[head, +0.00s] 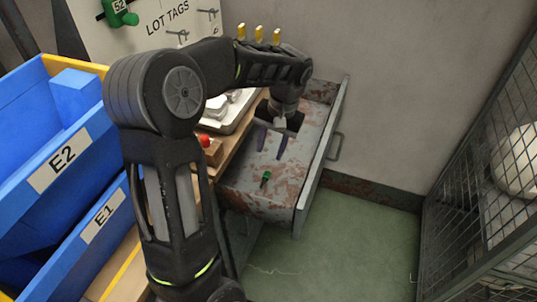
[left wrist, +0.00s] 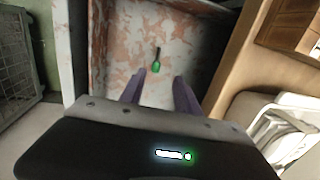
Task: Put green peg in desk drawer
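The green peg (head: 265,180), with a green end and a thin dark shaft, appears inside the open desk drawer (head: 326,150), over its worn, rust-patched bottom. It also shows in the left wrist view (left wrist: 156,66), just beyond the fingertips. The drawer wall (left wrist: 75,45) is left of it there. My left gripper (head: 272,153) reaches over the drawer, its two purple fingers pointing down and apart. In the left wrist view the fingers (left wrist: 159,76) are open with nothing between them. The peg is apart from them. My right gripper is not in view.
Blue bins E2 (head: 30,165) and E1 (head: 90,235) stand at left. A tray with white items (head: 222,108) and a red button (head: 204,140) are on the desk. A lot-tags board (head: 150,30) stands behind. A wire cage (head: 480,200) is at right; green floor lies between.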

